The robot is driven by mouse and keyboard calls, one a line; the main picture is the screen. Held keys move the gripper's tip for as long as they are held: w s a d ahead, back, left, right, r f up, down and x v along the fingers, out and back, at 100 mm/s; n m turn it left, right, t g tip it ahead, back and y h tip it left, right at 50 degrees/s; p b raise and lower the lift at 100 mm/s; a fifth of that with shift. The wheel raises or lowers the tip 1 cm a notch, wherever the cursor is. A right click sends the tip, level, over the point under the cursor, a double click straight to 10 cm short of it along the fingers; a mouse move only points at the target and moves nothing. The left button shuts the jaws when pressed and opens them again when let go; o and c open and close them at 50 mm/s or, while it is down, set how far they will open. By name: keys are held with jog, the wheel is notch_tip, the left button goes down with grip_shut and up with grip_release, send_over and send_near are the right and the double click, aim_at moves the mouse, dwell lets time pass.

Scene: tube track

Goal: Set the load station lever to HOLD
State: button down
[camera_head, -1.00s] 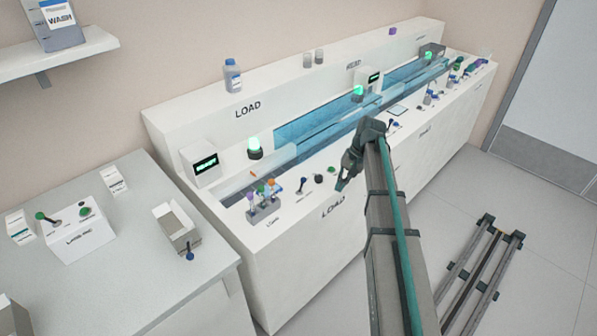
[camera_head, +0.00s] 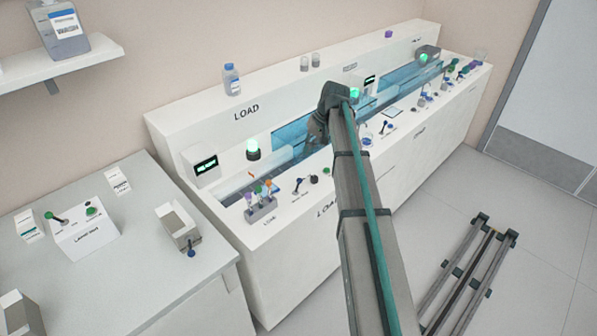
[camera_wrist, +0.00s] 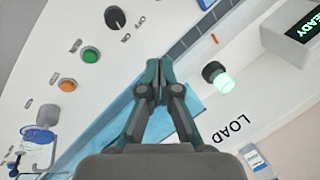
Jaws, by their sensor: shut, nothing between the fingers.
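The load station lever (camera_head: 297,186), a short stick with a dark knob, stands on the white front ledge at the load end, just right of the tube rack. Its position labels are too small to read. My gripper (camera_wrist: 158,66) is shut and empty, its fingertips together in the wrist view. In the head view it is above the blue trough, behind and right of the lever and apart from it, partly hidden by my arm. The load lever does not show clearly in the wrist view.
A black OFF/ON knob (camera_wrist: 115,18), a green button (camera_wrist: 91,55) and an orange button (camera_wrist: 67,85) lie left of my fingers. A rack of tubes (camera_head: 261,209) stands left of the lever. A lit green lamp (camera_wrist: 222,82) and READY display (camera_wrist: 303,20) rise behind the ledge.

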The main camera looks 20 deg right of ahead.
jog(key=shift+f, duration=0.15)
jog(key=p+x, duration=0.2)
jog(key=x, duration=0.7)
jog(key=shift+a, duration=0.1)
jog(key=s+p, duration=0.1)
jog(key=s, duration=0.2)
jog(key=shift+a, duration=0.2)
jog(key=shift+s, duration=0.35)
jog(key=shift+s, duration=0.1)
jog(key=shift+r, duration=0.2)
